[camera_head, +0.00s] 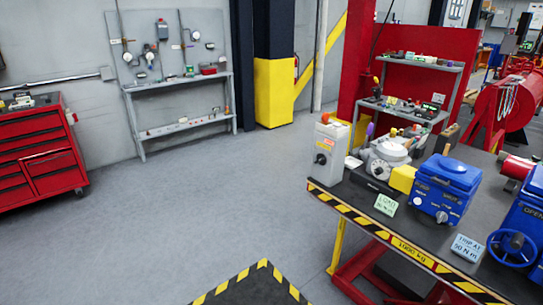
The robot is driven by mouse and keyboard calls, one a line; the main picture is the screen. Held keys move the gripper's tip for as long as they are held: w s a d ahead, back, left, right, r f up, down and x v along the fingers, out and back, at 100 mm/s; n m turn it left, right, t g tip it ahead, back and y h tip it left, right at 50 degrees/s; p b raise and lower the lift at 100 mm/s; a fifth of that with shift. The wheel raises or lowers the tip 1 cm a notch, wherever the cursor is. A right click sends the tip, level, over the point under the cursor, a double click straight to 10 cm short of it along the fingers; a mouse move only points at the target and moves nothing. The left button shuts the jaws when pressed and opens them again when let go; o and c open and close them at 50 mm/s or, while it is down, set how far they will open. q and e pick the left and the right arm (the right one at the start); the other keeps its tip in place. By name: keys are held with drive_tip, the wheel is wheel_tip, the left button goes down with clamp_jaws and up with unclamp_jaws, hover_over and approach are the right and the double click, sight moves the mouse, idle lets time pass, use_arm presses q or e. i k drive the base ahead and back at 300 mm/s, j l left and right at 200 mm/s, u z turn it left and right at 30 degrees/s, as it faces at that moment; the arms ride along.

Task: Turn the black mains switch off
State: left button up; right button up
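A grey upright switch box (326,172) stands at the near left corner of the workbench, right of the picture's middle. A black rotary switch (321,159) sits on its front face, with an orange-red label above it. The exact angle of the switch handle is too small to tell. Neither of my grippers shows in the head view, so nothing is seen touching the box.
The workbench (395,222) has a yellow-black striped edge. Beside the box stand a grey gauge-like device (385,158), a blue actuator (446,190) and a blue handwheel (511,247). A green-white card (387,205) stands in front. The floor (205,205) left of the bench is clear.

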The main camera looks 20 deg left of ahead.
sight(320, 160)
drive_tip(key=i+j+u, duration=0.15)
drive_tip(key=i+u, duration=0.2)
drive_tip(key=i+j+u, duration=0.1)
drive_tip(key=u, duration=0.3)
drive_tip(key=i+l+u, duration=0.1)
drive_tip(key=i+u, duration=0.25)
drive_tip(key=i, duration=0.05)
